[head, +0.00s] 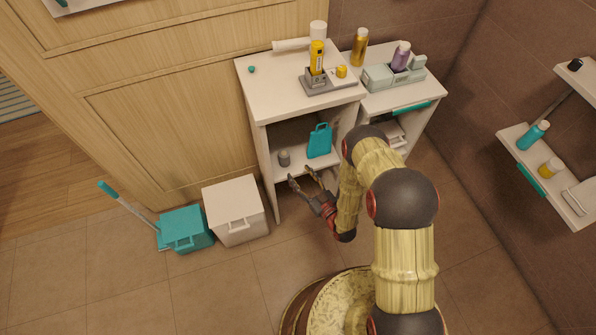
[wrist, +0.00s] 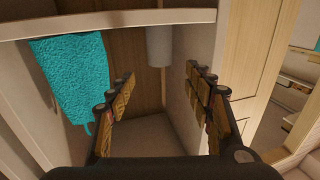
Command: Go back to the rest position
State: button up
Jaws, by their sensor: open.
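My gripper (head: 300,174) is open and empty, in front of the open lower compartment of a white cabinet (head: 262,152). Its two fingers are spread wide in the wrist view (wrist: 160,76), with nothing between their tips. A small grey cylinder (head: 284,158) stands on the cabinet shelf beyond the fingertips. It also shows in the wrist view (wrist: 159,46), apart from the fingers. A teal bag-like item (head: 320,141) is on the same shelf, right of the cylinder. It shows at the left of the wrist view (wrist: 72,75).
A white bin (head: 234,205) and a teal bin (head: 185,230) stand left on the floor. Bottles and a grey holder (head: 316,84) top the cabinet. A second white unit (head: 420,110) adjoins it. Wall shelves (head: 560,180) are at right. Floor (head: 130,300) at lower left is clear.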

jog(key=shift+f, duration=0.1)
dwell(0.4)
jog(key=s+d+f+m+g+h, duration=0.1)
jog(key=s+d+f+g+h, duration=0.3)
jog(key=f, duration=0.3)
jog(key=s+d+f+g+h, duration=0.2)
jog(key=s+d+f+g, duration=0.1)
jog(key=s+f+g, duration=0.4)
jog(key=s+d+r+m+g+h, duration=0.1)
jog(key=d+r+g, duration=0.15)
jog(key=r, duration=0.65)
jog(key=s+d+r+m+g+h+p, duration=0.1)
jog(key=d+r+h, duration=0.15)
jog(key=r, duration=0.55)
jog(key=s+d+r+m+g, duration=0.1)
jog(key=d+r, duration=0.2)
jog(key=r, duration=0.6)
jog(key=s+r+t, duration=0.2)
jog(key=s+r, duration=0.2)
jog(key=r, duration=0.9)
jog(key=s+r+m+t+p, duration=0.1)
jog(key=s+r, duration=0.4)
jog(key=r, duration=0.9)
jog(key=s+r+m+t+p, duration=0.1)
jog(key=s+r, duration=0.4)
jog(key=r, duration=0.9)
jog(key=shift+a+t, duration=0.45)
jog(key=shift+t, duration=0.4)
